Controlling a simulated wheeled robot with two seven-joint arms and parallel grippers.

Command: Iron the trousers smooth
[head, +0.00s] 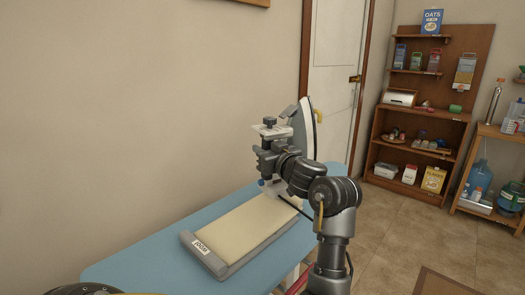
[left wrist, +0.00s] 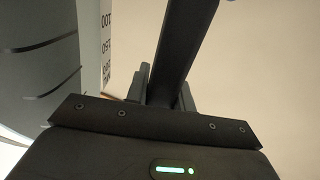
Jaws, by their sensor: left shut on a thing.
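The pale cream trousers (head: 249,229) lie as a flat folded strip on the blue ironing board (head: 150,250). A grey bar with a white label (head: 203,248) runs along their near end. A grey iron (head: 304,130) stands upright, point up, toward the board's far end. My left gripper (head: 268,160) is over the far end of the trousers, just left of the iron in the picture. The left wrist view shows dark gripper parts (left wrist: 180,60), a grey shape with printed numbers at left and a plain cream background.
A wall is behind the board, with a door (head: 335,75) beyond it. A wooden shelf unit (head: 425,130) with boxes stands at back right, beside a rack with a blue water bottle (head: 478,176).

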